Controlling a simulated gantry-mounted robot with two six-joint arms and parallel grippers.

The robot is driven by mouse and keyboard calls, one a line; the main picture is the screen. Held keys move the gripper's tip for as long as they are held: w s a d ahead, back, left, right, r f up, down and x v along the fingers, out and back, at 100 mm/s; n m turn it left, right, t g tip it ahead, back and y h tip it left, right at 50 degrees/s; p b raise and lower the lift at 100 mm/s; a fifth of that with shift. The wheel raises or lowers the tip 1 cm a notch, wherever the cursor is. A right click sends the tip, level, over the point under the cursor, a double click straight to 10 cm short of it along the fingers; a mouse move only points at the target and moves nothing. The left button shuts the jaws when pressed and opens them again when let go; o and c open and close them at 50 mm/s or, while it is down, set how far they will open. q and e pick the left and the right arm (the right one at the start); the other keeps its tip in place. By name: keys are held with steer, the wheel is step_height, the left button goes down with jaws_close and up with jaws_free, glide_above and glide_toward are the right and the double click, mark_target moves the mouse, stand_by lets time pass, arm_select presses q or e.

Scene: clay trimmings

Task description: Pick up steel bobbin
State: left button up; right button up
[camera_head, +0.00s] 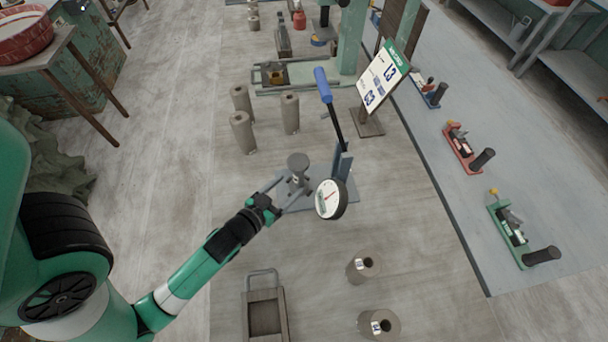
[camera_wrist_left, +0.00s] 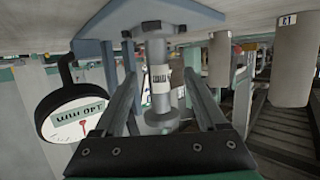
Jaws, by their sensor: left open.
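The steel bobbin (camera_head: 298,162) stands upright on the blue-grey base plate (camera_head: 344,190) of a lever press with a round dial. In the left wrist view the bobbin (camera_wrist_left: 158,75) has a pale label on its shaft and flanges at its ends. My left gripper (camera_head: 292,182) is open, with its two fingers reaching along either side of the bobbin. In the left wrist view a gap shows between the shaft and each finger. My right gripper is out of view.
The press has a blue-handled lever (camera_head: 324,85) and a dial gauge (camera_head: 331,199) close to the right of my left gripper. Several grey cylinders (camera_head: 243,132) stand behind. Two hollow cylinders (camera_head: 362,268) and a handled tray (camera_head: 265,312) are in front. A sign (camera_head: 383,76) stands back right.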

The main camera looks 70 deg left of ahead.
mark_target(295, 181)
arm_select(q)
steer(key=x, duration=0.3)
steer(key=shift+w, duration=0.15)
steer(key=shift+w+a+f+b, duration=0.15)
steer(key=shift+w+a+b, duration=0.1)
steer(key=shift+w+b, duration=0.1)
steer(key=b+x, duration=0.1)
steer(key=x, duration=0.3)
steer(key=shift+w, duration=0.3)
jaws_close()
